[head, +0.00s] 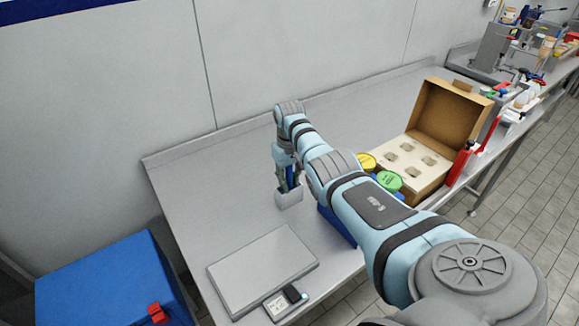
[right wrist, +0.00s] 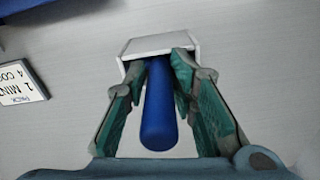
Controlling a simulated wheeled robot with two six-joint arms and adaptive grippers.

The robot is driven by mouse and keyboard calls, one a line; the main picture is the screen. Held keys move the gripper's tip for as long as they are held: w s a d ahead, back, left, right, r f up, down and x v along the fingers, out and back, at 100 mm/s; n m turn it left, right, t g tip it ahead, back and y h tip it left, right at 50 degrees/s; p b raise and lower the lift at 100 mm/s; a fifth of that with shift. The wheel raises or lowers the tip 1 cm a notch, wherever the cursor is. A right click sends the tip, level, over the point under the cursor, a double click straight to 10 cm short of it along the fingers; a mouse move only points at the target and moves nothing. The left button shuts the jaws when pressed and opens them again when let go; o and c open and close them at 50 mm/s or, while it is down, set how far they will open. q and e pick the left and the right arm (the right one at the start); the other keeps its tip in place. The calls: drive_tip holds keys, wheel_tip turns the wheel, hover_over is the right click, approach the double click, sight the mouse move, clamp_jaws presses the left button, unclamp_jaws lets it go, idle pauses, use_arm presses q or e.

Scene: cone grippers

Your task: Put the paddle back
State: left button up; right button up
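The paddle shows in the right wrist view as a blue handle (right wrist: 159,110) pointing back towards the camera. A pale grey box-shaped piece (right wrist: 160,44) is at its far end; whether it is the paddle's head or a holder I cannot tell. My right gripper (right wrist: 161,66) has its green-padded fingers closed in on both sides of the handle, near that piece. In the head view the right gripper (head: 289,186) points down over the steel table, with the grey piece (head: 289,201) just below it. Whether that piece touches the table is unclear. My left gripper is not in view.
A flat scale (head: 262,268) lies at the table's front. An open cardboard box (head: 428,180) with an insert stands to the right, beside yellow (head: 367,161) and green (head: 390,180) lids. A blue bin (head: 108,282) is at lower left. My right arm hides part of the table.

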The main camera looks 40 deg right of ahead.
drive_tip(key=shift+o, duration=0.2)
drive_tip(key=shift+a+f, duration=0.1)
drive_tip(key=shift+f, duration=0.25)
wheel_tip(320, 180, up, 12)
drive_tip(key=shift+r, duration=0.15)
drive_tip(key=shift+w, duration=0.1)
